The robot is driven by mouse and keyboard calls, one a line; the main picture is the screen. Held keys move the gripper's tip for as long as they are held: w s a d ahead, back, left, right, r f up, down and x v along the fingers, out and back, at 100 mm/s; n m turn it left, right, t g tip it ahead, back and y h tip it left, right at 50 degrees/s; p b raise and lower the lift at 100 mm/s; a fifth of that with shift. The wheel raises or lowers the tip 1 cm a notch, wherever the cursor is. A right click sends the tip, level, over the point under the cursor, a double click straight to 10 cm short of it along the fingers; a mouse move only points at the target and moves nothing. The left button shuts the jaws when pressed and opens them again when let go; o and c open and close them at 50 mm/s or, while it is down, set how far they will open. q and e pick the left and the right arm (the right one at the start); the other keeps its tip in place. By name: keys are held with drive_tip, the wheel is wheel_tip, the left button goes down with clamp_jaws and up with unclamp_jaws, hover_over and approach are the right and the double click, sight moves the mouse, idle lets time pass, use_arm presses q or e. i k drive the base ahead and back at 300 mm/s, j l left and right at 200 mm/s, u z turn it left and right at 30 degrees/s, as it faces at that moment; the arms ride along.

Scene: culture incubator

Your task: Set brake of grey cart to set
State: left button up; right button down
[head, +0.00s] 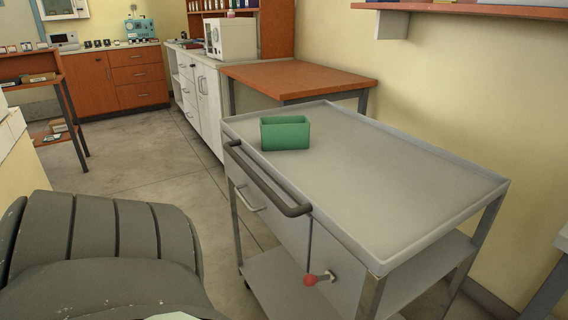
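The grey cart (390,190) stands at the right of the head view, with a raised rim around its top. A dark push handle (265,182) runs along its near left side. A small lever with a red knob (311,280) sits low on the cart's near end, on a metal mount (329,276); it points to the left. I take it for the brake, but no label is readable. The cart's wheels are mostly hidden or out of frame. Neither of my grippers shows in the head view.
A green open box (285,133) stands on the cart top. A wooden table (298,77) is behind the cart, and a wall is to its right. Clear floor (150,170) lies left of the cart.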

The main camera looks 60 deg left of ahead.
sight(310, 279)
drive_tip(key=l+u, duration=0.15)
drive_tip(key=u, duration=0.85)
drive_tip(key=j+u, duration=0.15)
drive_tip(key=u, duration=0.65)
drive_tip(key=k+l+u, duration=0.25)
drive_tip(key=k, duration=0.2)
drive_tip(key=k+l+u, duration=0.25)
drive_tip(key=k, duration=0.25)
